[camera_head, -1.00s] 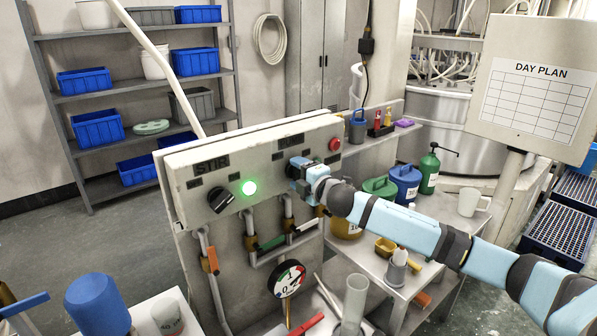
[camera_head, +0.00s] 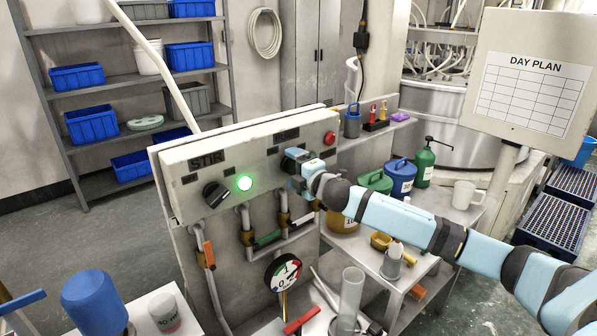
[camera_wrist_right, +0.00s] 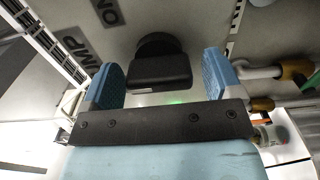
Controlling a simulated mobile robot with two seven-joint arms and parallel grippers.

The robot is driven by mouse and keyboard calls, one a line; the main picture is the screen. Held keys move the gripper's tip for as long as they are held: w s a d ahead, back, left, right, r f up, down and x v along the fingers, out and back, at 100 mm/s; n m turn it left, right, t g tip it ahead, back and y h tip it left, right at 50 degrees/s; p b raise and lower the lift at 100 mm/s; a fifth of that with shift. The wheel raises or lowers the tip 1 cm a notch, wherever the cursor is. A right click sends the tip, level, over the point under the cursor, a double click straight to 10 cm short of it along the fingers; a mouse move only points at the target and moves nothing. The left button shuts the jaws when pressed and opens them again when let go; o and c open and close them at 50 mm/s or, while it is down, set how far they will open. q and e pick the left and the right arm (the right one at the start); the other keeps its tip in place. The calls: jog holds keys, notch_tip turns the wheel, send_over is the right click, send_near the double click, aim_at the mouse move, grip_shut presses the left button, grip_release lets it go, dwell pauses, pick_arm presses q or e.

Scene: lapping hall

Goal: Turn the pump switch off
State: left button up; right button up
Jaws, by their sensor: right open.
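The pump switch is a black rotary knob on the grey control panel (camera_head: 262,170). It shows in the right wrist view (camera_wrist_right: 160,70), with upside-down "PUMP" and "ON" lettering at its upper left. In the head view my right gripper (camera_head: 297,176) is at the knob and covers much of it. In the right wrist view its blue fingers (camera_wrist_right: 163,82) are open on either side of the knob's bar, with gaps on both sides. Left of it on the panel are a lit green lamp (camera_head: 245,183) and the stir knob (camera_head: 216,194). My left gripper is not in view.
A red button (camera_head: 330,138) is at the panel's right end. Below are pipes with orange and green handles and a pressure gauge (camera_head: 284,272). A side table right of the panel holds cans, a green pump bottle (camera_head: 425,165) and a white mug (camera_head: 465,194).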

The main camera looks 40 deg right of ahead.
jog(key=s+d+b, duration=0.1)
jog(key=s+b, duration=0.2)
jog(key=s, duration=1)
jog(key=shift+s+b, duration=0.35)
jog(key=shift+b, duration=0.05)
jog(key=shift+f, duration=0.1)
